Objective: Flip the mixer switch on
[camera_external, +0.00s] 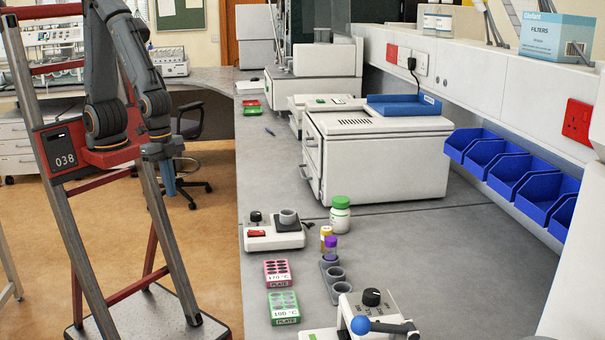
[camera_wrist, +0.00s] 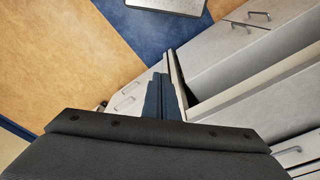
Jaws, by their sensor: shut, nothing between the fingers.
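The mixer (camera_external: 275,236) is a small white box on the bench in the external view, with a grey cup on top and a black knob beside the cup. Its red switch (camera_external: 257,233) is on the front face; whether it is on or off cannot be told. My gripper (camera_external: 171,190) hangs from the folded arm, left of the bench and well apart from the mixer. In the wrist view my gripper (camera_wrist: 160,80) has its blue-grey fingers together and empty. The mixer is not in the wrist view.
Plate racks, a pink one (camera_external: 277,272) and a green one (camera_external: 284,307), lie in front of the mixer. A grey tube holder (camera_external: 334,283) and green-capped bottle (camera_external: 340,217) stand to its right. A large white machine (camera_external: 380,158) is behind. The wrist view shows floor (camera_wrist: 50,60) and drawers.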

